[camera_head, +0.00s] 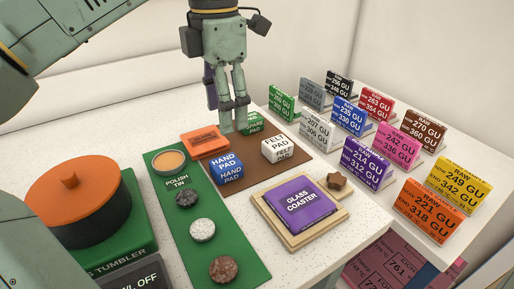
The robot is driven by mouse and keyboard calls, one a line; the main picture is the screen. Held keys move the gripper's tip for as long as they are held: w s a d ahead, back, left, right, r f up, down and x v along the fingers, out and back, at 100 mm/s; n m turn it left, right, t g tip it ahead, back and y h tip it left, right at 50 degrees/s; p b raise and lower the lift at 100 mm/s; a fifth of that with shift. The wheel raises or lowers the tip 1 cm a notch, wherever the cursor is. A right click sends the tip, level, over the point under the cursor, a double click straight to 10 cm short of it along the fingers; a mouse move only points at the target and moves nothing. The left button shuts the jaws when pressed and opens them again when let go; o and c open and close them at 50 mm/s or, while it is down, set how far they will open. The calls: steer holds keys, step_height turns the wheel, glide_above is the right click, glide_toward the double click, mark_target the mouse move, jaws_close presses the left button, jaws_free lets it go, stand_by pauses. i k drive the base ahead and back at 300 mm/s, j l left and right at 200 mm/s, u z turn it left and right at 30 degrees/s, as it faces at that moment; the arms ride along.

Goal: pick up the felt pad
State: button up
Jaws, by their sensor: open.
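The felt pad (280,149) is a white block with dark lettering. It sits on the right part of a brown mat (258,178). My gripper (233,122) points down over the back of the mat, behind and to the left of the felt pad and apart from it. It is open, with no object visible in it. Its fingers partly cover a green pad (253,127) at the back of the mat. How high the fingertips are above the mat is hard to tell.
A purple glass coaster (298,204) lies in a wooden frame in front. A green strip (213,254) with a tin and round stones is left. Coloured label blocks (368,163) stand right.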

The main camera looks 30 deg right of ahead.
mark_target(275, 149)
steer(key=l, duration=0.5)
steer(key=k+l, duration=0.1)
steer(key=l, duration=0.4)
steer(key=k+l, duration=0.1)
steer(key=l, duration=0.4)
steer(key=l+u, duration=0.05)
